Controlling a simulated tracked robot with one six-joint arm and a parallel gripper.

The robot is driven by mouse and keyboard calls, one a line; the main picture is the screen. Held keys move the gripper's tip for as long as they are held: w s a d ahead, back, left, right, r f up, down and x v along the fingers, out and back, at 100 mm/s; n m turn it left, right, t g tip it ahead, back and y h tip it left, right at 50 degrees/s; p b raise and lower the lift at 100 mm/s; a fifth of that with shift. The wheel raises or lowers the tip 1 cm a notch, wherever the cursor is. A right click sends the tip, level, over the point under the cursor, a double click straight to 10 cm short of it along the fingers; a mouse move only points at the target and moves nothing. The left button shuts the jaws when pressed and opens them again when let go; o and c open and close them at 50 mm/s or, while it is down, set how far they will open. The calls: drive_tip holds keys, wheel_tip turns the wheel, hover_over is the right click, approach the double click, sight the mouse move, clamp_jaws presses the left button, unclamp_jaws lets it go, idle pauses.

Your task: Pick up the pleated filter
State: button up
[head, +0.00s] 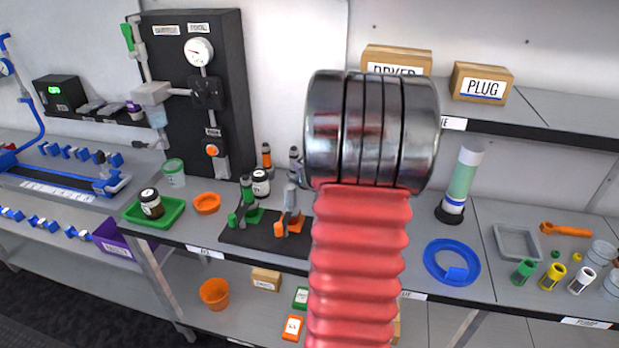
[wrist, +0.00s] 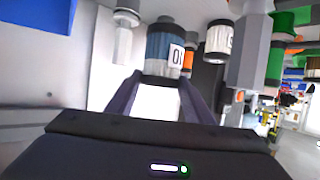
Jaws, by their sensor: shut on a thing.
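In the wrist view, the two dark fingers of my gripper (wrist: 160,88) point at a blue-grey ribbed cylinder with a white label, which looks like the pleated filter (wrist: 158,50). My gripper is shut on it, near its pale end. The contact itself is only partly visible. In the head view, my silver and red arm blocks the middle of the bench. My gripper and the filter are hidden behind it there. I cannot tell whether the filter is resting on something or lifted.
A blue ring tray (head: 432,272) and a clear green column (head: 462,181) stand to the right. A shelf with boxes (head: 482,84) overhangs behind.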

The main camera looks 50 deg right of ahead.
drive_tip(key=shift+r, duration=1.35)
drive_tip(key=shift+a, duration=0.1)
